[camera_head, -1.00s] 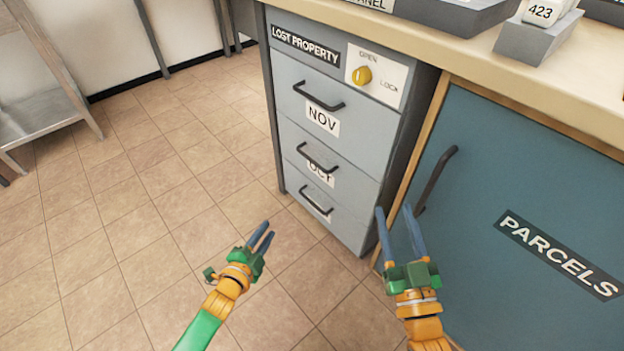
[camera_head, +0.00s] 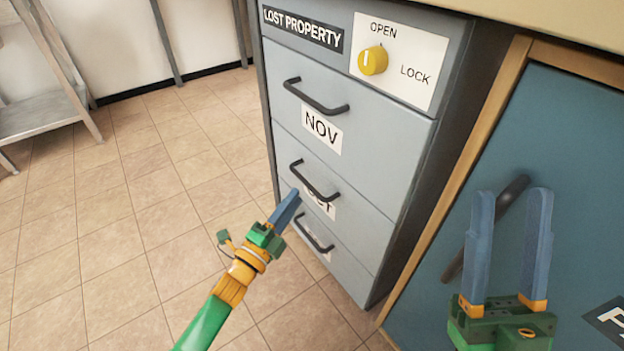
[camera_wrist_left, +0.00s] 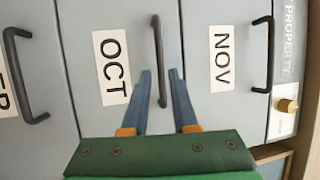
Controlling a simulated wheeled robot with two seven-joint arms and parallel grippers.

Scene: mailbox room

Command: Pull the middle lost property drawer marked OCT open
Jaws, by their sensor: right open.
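The grey OCT drawer (camera_head: 358,218) is the middle one of the cabinet and sits flush, shut. Its dark bar handle (camera_head: 312,183) is above the OCT label, which is partly hidden in the head view. My left gripper (camera_head: 291,203) is in front of the handle's lower part. In the left wrist view its blue fingers (camera_wrist_left: 160,78) are open, with the OCT handle (camera_wrist_left: 158,50) showing between them; I cannot tell whether they touch it. My right gripper (camera_head: 510,194) is open and empty, in front of the teal parcels door.
The NOV drawer (camera_head: 385,130) is above, and another drawer (camera_head: 345,268) is below. The yellow knob (camera_head: 372,60) has its mark toward OPEN. The parcels door's handle (camera_head: 512,192) is behind my right gripper. Tiled floor (camera_head: 130,240) is clear to the left.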

